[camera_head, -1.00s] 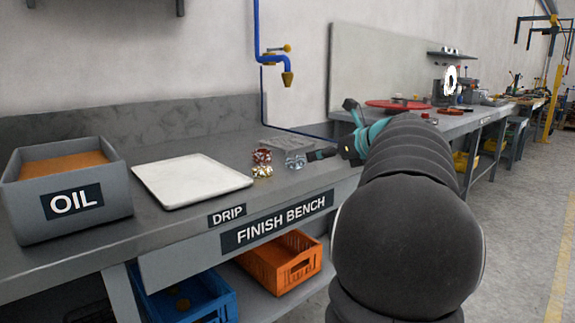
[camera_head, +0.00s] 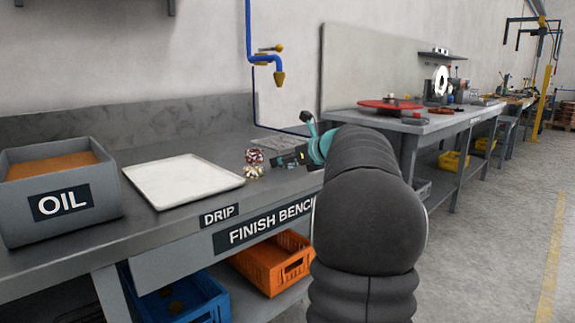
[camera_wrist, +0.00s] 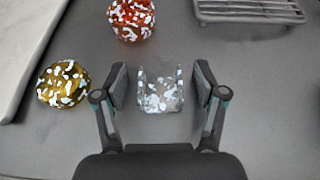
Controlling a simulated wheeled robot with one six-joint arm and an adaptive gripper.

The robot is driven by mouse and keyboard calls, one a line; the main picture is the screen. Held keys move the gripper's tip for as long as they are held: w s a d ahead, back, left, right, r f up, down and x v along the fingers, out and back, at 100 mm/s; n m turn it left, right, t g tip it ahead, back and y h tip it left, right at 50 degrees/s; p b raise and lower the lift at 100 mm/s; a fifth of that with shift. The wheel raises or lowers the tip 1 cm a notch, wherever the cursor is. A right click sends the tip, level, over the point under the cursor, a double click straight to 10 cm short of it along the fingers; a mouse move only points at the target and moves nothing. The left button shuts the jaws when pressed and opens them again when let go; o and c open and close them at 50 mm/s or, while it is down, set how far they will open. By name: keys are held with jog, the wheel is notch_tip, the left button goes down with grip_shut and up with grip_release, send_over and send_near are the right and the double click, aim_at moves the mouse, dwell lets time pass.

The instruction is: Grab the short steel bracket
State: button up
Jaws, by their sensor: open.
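The short steel bracket (camera_wrist: 160,94) is a small grey, U-shaped piece with pale speckles, lying on the bench. In the wrist view it sits between the two open fingers of my gripper (camera_wrist: 161,84), with a gap at each side. The fingers are not closed on it. In the head view my gripper (camera_head: 291,160) is low over the bench beside the coloured pieces, and it mostly hides the bracket there.
A red speckled piece (camera_wrist: 131,19) lies beyond the bracket and a yellow one (camera_wrist: 63,84) to its left. A wire rack (camera_wrist: 250,11) is at upper right. A white tray (camera_head: 180,183) and a grey OIL bin (camera_head: 60,205) stand further left on the bench.

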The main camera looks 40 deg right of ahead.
jog(key=c, duration=1.2)
jog(key=shift+r, duration=0.1)
jog(key=shift+c, duration=0.2)
